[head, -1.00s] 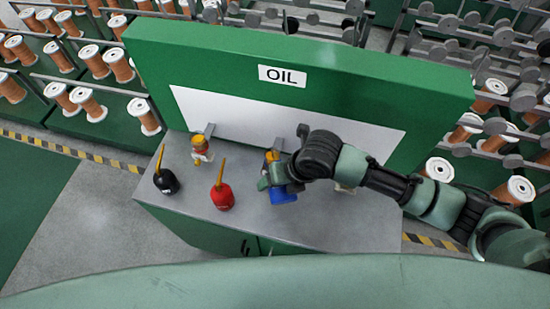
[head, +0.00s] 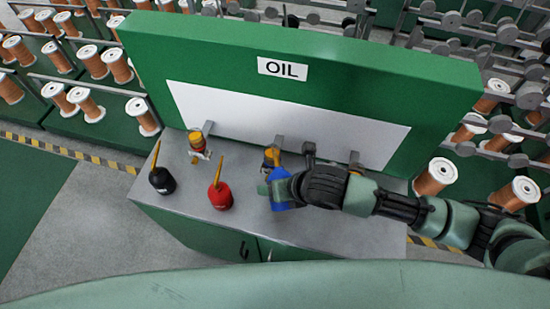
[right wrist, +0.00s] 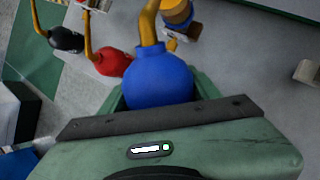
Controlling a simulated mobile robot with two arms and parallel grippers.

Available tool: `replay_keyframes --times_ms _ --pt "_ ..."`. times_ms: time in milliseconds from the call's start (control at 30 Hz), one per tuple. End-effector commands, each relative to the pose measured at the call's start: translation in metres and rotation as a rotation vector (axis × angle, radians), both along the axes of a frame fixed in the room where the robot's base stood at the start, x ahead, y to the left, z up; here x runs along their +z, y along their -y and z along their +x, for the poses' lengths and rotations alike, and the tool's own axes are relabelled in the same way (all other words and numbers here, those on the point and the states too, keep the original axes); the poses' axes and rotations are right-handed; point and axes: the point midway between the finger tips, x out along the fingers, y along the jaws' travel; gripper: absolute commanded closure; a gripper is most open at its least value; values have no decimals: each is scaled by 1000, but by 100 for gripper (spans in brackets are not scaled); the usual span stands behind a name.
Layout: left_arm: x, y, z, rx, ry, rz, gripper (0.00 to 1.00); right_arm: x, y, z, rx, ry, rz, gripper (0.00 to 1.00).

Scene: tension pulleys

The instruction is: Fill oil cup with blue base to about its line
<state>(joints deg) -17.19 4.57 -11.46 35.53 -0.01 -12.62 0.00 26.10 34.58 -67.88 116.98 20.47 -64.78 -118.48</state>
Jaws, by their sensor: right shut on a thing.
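The blue oil can (head: 280,188) is in my right gripper (head: 268,190), which is shut on it near the front right of the grey worktop. In the right wrist view the blue can (right wrist: 158,78) sits between the fingers, its curved orange spout rising to the top edge. Just behind the can is an oil cup with an orange-yellow body and blue base (head: 271,158); it also shows in the right wrist view (right wrist: 178,12), right of the spout. I cannot tell the spout tip's exact place or the cup's oil level. My left gripper is not in view.
A black oil can (head: 162,180) and a red oil can (head: 220,196) stand left on the worktop (head: 240,222). Another oil cup with a red base (head: 196,142) is at the back left. The green panel with the OIL sign (head: 283,69) rises behind.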

Motion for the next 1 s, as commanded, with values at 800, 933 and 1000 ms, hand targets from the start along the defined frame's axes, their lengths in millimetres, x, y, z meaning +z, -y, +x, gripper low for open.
replay_keyframes --times_ms 800,933,1000 --pt "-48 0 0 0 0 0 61 -20 -1 7 1 281 36 100" --pt "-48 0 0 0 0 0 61 -20 -1 7 0 280 36 100" --pt "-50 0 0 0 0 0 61 -22 -2 7 4 283 36 100"
